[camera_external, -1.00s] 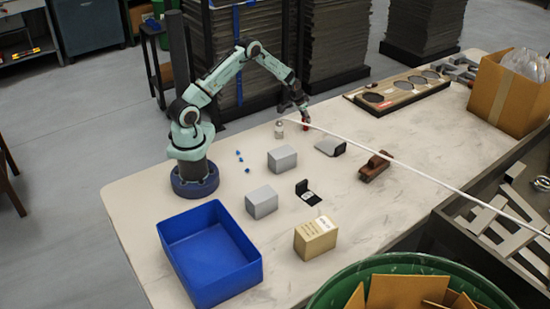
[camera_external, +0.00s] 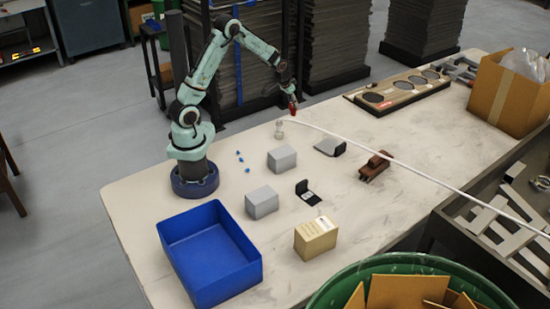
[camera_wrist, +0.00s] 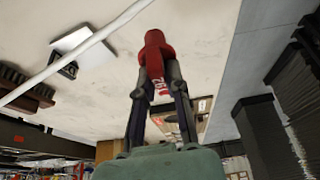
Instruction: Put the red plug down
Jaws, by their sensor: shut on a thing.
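The red plug (camera_wrist: 155,52) is held between the fingers of my gripper (camera_wrist: 158,82), which is shut on it, in the wrist view. In the external view the red plug (camera_external: 293,105) shows small below my gripper (camera_external: 290,92), above the back edge of the table. It looks raised off the tabletop. A small clear-grey fitting (camera_external: 279,130) stands on the table just below and left of it, apart from it.
A white hose (camera_external: 400,165) runs across the table close by. Small blue pieces (camera_external: 240,157) lie left.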

